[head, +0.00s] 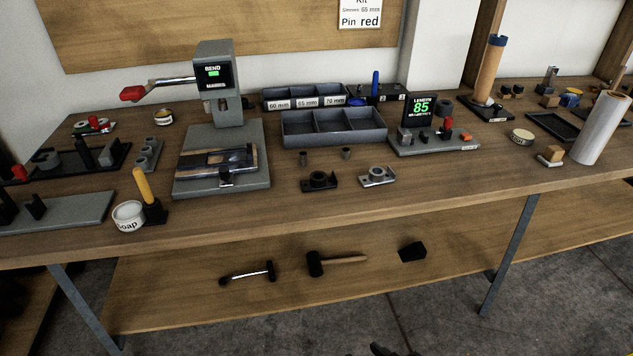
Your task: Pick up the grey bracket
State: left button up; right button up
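The grey bracket (366,182) lies flat on the workbench, right of centre near its front. It is a light metal plate with a round raised collar. A similar black bracket (308,187) lies just to its left, with a gap between them. Neither bracket is held or touched. My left gripper is not in view. A small dark shape (379,349) cut off by the bottom edge may be the tip of my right gripper; its opening cannot be seen. It is well away from the bracket.
Two small bushings (347,153) stand behind the brackets, before an empty grey tray (334,140). A bending press (217,100) stands left and a length gauge (420,109) right. The bench front (400,203) is clear.

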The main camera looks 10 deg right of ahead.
aim_at(377, 176)
jog(key=u, duration=3.4)
jog(key=k, duration=1.85)
jog(key=z, duration=0.4)
